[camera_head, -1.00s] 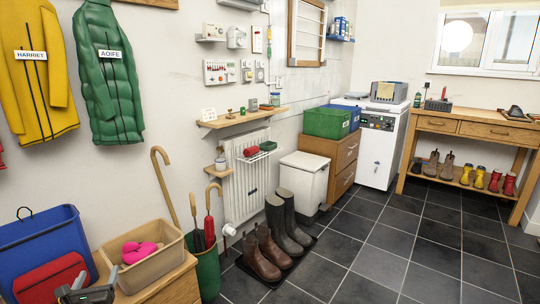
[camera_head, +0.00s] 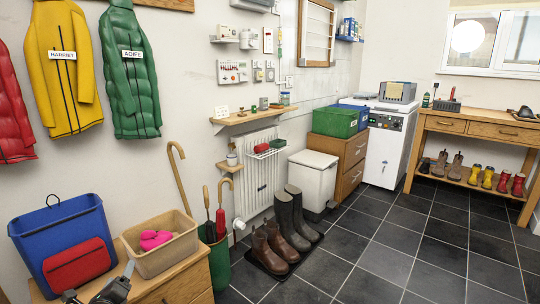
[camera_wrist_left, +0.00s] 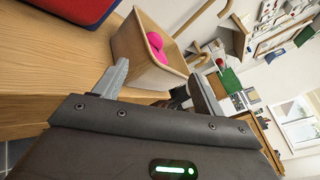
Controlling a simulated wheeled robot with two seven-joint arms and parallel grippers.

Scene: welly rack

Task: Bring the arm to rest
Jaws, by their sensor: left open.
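My left gripper (camera_head: 98,292) shows at the bottom left edge of the head view, partly cut off by the frame. It is open and empty, in front of the wooden cabinet with the tan bin. In the left wrist view its two fingers (camera_wrist_left: 160,72) stand apart, with the tan bin (camera_wrist_left: 140,62) beyond them. The same tan bin (camera_head: 172,262) stands on the cabinet in the head view, with a bright pink item (camera_head: 155,239) inside. My right gripper is not in view.
A blue bin with a red front (camera_head: 62,238) stands left of the tan bin on the wooden cabinet (camera_head: 188,284). A green umbrella stand (camera_head: 219,268) is right of it. Brown and dark boots (camera_head: 275,252) stand on a floor mat. The tiled floor (camera_head: 395,235) beyond is clear.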

